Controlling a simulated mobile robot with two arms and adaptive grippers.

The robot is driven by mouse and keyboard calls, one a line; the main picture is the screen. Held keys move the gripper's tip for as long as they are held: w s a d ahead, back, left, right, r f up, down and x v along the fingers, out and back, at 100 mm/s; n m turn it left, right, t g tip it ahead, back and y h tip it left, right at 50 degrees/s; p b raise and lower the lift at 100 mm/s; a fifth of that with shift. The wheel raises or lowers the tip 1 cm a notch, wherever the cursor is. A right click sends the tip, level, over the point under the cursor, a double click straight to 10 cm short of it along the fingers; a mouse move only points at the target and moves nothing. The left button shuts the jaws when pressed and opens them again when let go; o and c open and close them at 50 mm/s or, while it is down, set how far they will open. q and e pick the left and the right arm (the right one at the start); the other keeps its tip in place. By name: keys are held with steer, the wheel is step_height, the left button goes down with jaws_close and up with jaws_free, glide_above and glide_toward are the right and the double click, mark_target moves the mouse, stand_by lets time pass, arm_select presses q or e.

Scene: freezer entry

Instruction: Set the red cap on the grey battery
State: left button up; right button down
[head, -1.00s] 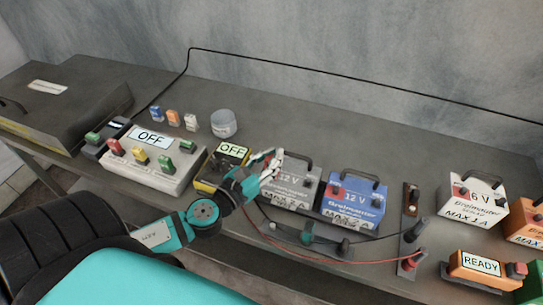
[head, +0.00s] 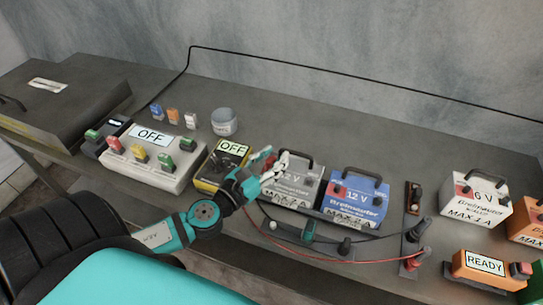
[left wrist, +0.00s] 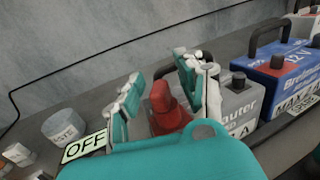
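The grey battery (head: 291,187), marked 12 V, stands beside the blue battery on the bench. It also shows in the left wrist view (left wrist: 238,106), with a black terminal on top. The red cap (left wrist: 166,108) is upright at the grey battery's left end, between my left gripper's fingers. My left gripper (left wrist: 163,92) is open around the cap, with a gap visible at its left side. In the head view the gripper (head: 273,160) is at the battery's left top corner. The cap's lower end is hidden, so I cannot tell how it sits. My right gripper is not in view.
The blue battery (head: 355,200) is close on the right. A yellow-black device reading OFF (head: 232,150) and a round tin (head: 224,122) are at the left. Red and black leads run along the front to a clamp strip (head: 412,235).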

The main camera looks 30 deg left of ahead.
arm_select(q)
steer(key=shift+s, duration=0.1)
steer(key=s+a, duration=0.1)
steer(key=s, duration=1)
steer(key=shift+s, duration=0.4)
